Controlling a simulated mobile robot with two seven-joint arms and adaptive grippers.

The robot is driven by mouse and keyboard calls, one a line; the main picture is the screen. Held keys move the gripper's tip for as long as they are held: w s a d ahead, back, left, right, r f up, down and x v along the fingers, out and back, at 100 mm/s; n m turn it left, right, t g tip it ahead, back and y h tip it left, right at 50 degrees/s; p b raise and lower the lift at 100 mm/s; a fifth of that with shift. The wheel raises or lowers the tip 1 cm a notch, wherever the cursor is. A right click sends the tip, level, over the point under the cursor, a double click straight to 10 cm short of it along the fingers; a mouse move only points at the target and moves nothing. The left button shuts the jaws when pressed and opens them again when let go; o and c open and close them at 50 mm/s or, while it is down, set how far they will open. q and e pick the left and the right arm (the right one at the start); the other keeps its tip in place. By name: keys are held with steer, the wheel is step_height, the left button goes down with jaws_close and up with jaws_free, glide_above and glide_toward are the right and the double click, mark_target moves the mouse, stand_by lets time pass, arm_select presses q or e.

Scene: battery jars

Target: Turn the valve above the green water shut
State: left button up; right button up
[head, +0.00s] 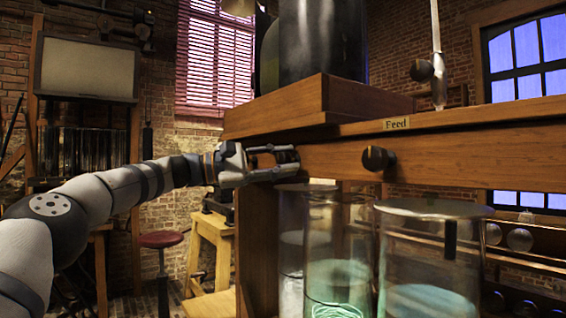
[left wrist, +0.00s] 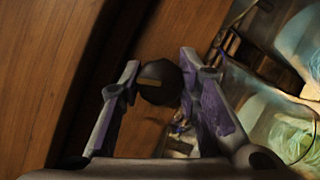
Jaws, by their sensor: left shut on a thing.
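My left gripper (head: 285,158) reaches in from the left to the front of a wooden beam (head: 460,160). Its fingers are closed around a dark round valve knob (left wrist: 160,82), one on each side, in the left wrist view. In the head view the fingers mostly hide this knob. A second dark knob (head: 377,158) with a brass-coloured mark is on the beam further right, free. Below the beam stand glass jars; the middle one (head: 337,260) holds pale green water and the right one (head: 430,290) blue-green water. My right gripper is not in view.
A "Feed" label (head: 396,124) is on the ledge above the second knob. A dark cylinder (head: 322,40) stands on a wooden block above. A white rod with a dark knob (head: 422,70) rises behind. A red stool (head: 160,240) and wooden stand (head: 210,240) are at left.

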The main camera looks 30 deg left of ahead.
arm_select(q)
steer(key=shift+m+g+y, duration=0.3)
steer(key=shift+m+g, duration=0.2)
steer(key=shift+m, duration=1.4)
steer(key=o, duration=1.2)
